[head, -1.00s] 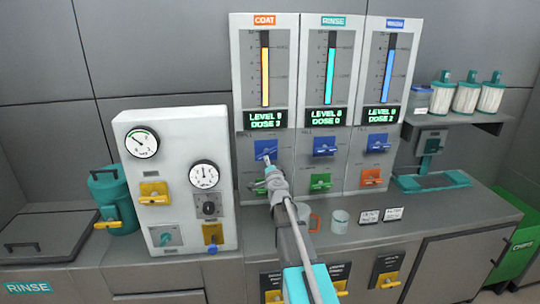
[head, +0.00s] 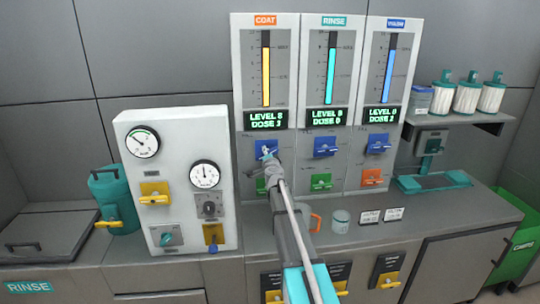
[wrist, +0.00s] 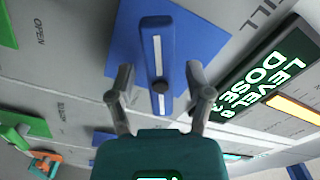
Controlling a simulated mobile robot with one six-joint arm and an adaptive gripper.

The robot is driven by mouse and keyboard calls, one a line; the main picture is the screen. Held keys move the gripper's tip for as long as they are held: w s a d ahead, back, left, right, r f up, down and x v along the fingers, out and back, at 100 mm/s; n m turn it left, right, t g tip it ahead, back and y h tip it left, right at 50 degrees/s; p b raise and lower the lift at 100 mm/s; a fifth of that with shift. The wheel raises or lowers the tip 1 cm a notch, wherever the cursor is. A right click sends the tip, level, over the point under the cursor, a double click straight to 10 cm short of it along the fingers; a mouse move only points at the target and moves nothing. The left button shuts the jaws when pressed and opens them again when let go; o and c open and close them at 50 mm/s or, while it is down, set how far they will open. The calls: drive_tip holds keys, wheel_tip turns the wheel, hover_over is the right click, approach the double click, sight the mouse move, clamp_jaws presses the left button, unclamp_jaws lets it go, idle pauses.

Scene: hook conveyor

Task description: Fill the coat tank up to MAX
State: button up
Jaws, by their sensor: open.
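The coat tank gauge (head: 266,75) is the leftmost of three tall panels, under an orange COAT sign. Its yellow column stands near the upper label, which is too small to read. The coat display (head: 265,119) reads LEVEL 8; the dose digit is unclear. It also shows in the wrist view (wrist: 265,82). Below it is the blue fill handle (wrist: 153,50) on a blue plate, partly hidden by my gripper (head: 267,154) in the head view. In the wrist view my open gripper (wrist: 159,74) has one finger on each side of the handle, with gaps visible.
The rinse (head: 329,75) and third (head: 388,72) panels stand to the right with matching blue handles. A green handle (wrist: 18,135) sits below the coat fill handle. A gauge box (head: 175,185) stands left. A clear cup (head: 340,222) rests on the counter.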

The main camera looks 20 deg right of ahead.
clamp_jaws()
idle(0.3)
drive_tip(key=shift+m, duration=2.6)
unclamp_jaws()
